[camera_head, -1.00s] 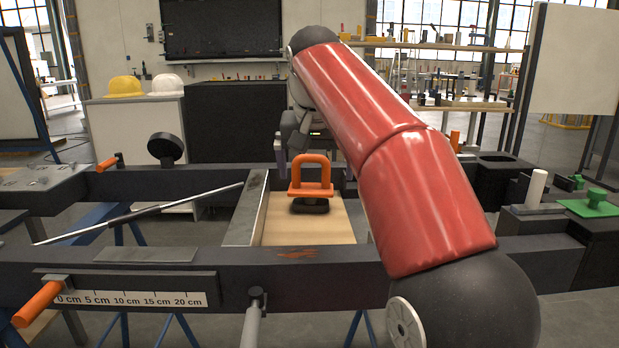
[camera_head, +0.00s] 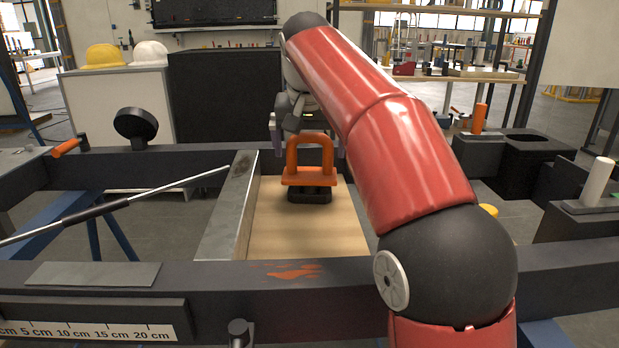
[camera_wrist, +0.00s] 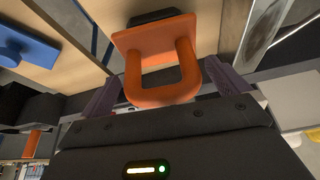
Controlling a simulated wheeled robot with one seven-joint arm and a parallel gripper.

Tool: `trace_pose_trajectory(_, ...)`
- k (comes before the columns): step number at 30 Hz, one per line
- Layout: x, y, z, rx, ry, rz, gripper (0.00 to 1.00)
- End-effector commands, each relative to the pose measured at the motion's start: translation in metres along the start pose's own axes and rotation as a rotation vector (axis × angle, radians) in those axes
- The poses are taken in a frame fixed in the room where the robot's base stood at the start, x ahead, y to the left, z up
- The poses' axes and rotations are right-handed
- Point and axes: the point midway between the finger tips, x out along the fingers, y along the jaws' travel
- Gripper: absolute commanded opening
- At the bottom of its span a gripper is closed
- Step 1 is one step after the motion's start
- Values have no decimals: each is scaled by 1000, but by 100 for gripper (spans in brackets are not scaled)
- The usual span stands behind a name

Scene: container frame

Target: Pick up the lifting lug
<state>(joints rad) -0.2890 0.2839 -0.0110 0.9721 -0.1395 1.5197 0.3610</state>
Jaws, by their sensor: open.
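The orange lifting lug (camera_head: 310,178) has an upright U-shaped loop on a flat plate. It rests on a small black block (camera_head: 309,195) on a pale wooden board (camera_head: 305,225) inside the dark frame. My gripper (camera_head: 307,152) is at the far side of the lug, partly hidden behind it and my red arm. In the wrist view, the lug (camera_wrist: 160,78) lies between the two purple fingers of my gripper (camera_wrist: 160,80). The fingers are open, one on each side of the loop, with gaps visible. The loop reaches close to my gripper's dark body.
A grey metal bar (camera_head: 228,205) borders the board on the left. A dark front beam (camera_head: 190,285) crosses the frame before it. A thin rod (camera_head: 120,203) slants at the left. A white cylinder (camera_head: 597,180) stands on the right. The wrist view shows a blue part (camera_wrist: 25,47).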

Motion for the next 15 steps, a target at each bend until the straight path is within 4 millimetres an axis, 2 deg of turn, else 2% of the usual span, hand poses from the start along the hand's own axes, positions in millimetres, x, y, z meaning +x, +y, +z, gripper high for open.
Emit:
trace_pose_trajectory(1,12,0,1,0,-2,1,100)
trace_pose_trajectory(4,23,0,1,1,-1,1,100)
trace_pose_trajectory(11,24,0,0,1,1,-1,100)
trace_pose_trajectory(15,24,0,0,1,1,-1,84)
